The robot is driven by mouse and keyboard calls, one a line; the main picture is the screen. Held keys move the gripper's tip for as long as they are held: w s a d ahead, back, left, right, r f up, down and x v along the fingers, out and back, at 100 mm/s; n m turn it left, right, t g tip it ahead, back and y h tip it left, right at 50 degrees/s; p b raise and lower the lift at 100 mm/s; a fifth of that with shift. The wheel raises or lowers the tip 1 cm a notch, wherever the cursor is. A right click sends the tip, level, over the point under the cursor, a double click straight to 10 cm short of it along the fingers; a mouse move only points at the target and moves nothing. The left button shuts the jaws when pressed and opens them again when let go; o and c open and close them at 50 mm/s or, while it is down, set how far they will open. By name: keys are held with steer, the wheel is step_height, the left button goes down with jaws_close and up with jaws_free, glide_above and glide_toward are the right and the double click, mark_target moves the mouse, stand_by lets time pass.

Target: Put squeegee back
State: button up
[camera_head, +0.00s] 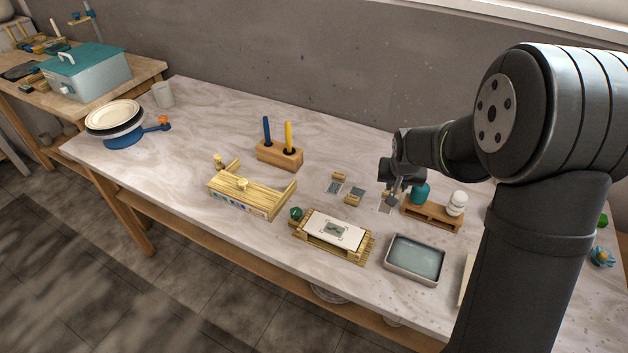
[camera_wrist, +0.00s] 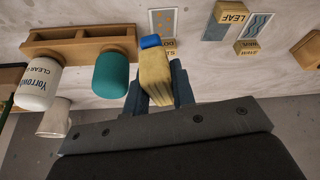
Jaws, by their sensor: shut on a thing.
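My gripper (camera_head: 396,190) is over the right part of the table, just left of the jar stand. In the wrist view my gripper (camera_wrist: 159,88) is shut on a pale wooden piece with a blue edge, which looks like the squeegee (camera_wrist: 154,75). The blue edge points away from the gripper. In the head view the squeegee is too small and hidden to make out. I cannot tell whether it touches the table.
A wooden stand (camera_head: 418,214) holds a teal jar (camera_wrist: 115,75) and a white jar (camera_wrist: 40,86). Stencil cards (camera_head: 334,187) with wooden grips lie left of the gripper. A printed tile (camera_head: 350,222) on slats, a water tray (camera_head: 398,263) and a wooden rack (camera_head: 245,197) stand in front.

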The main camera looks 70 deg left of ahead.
steer(key=s+a+r+n+g, duration=0.25)
steer(key=s+a+n, duration=0.35)
steer(key=a, duration=0.7)
steer(key=shift+y, duration=0.3)
steer(key=s+a+f, duration=0.2)
steer(key=s, duration=0.1)
steer(key=s+a+f, duration=0.2)
steer(key=s, duration=0.2)
steer(key=s+a+f, duration=0.2)
steer(key=s, duration=0.1)
steer(key=shift+s+a+f, duration=0.25)
steer(key=shift+s+a, duration=0.1)
steer(key=shift+s+a+f, duration=0.1)
steer(key=shift+s, duration=0.05)
steer(key=shift+f, duration=1.95)
steer(key=shift+f, duration=0.15)
steer(key=o, duration=0.9)
steer(key=v, duration=1.2)
steer(key=shift+s, duration=0.1)
